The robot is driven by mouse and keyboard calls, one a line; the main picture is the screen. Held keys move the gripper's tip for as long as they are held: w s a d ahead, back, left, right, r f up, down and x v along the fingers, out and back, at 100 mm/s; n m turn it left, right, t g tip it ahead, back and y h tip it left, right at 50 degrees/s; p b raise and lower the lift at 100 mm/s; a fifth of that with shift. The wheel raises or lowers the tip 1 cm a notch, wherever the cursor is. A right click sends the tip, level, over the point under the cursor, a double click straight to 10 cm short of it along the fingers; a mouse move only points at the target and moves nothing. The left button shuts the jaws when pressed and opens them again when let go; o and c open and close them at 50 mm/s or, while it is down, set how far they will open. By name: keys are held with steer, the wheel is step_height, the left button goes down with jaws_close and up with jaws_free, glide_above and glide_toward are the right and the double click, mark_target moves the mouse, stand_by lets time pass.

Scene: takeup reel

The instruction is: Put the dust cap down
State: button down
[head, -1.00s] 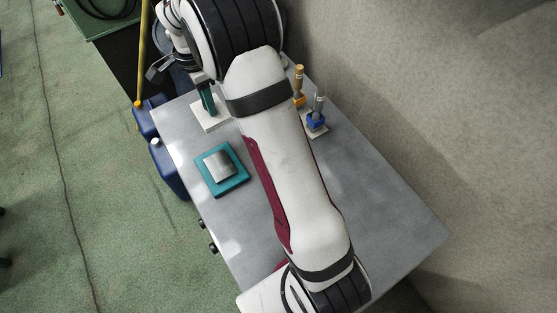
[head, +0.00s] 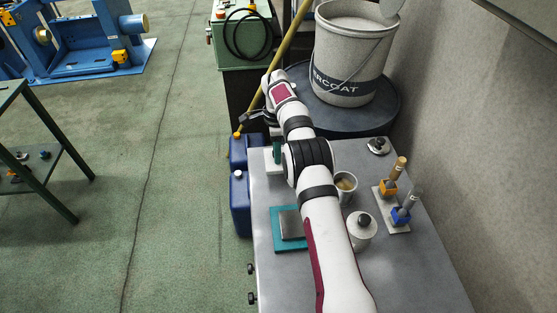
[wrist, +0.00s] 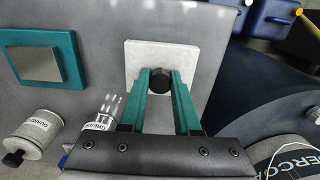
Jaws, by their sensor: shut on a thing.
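My gripper (wrist: 158,84) has two green fingers, shut on the black dust cap (wrist: 160,80). The cap shows between the fingertips in the wrist view, over a white square pad (wrist: 134,56). Whether the cap touches the pad or hangs just above it, I cannot tell. In the head view my gripper (head: 277,152) is a small green shape at the far left of the grey table, over the white pad (head: 269,165). The cap is not distinguishable there; my arm hides part of that area.
A teal tray (head: 277,236) with a metal plate (head: 291,223) lies left of my arm. A cup (head: 346,193), a lidded white can (head: 361,232) and two brushes on a stand (head: 391,218) are on the right. Blue jugs (head: 240,208) stand beyond the left edge.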

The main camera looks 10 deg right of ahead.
step_height(320, 180, down, 4)
steer(key=shift+r, duration=0.25)
steer(key=shift+f, duration=0.15)
steer(key=c, duration=0.6)
jaws_free()
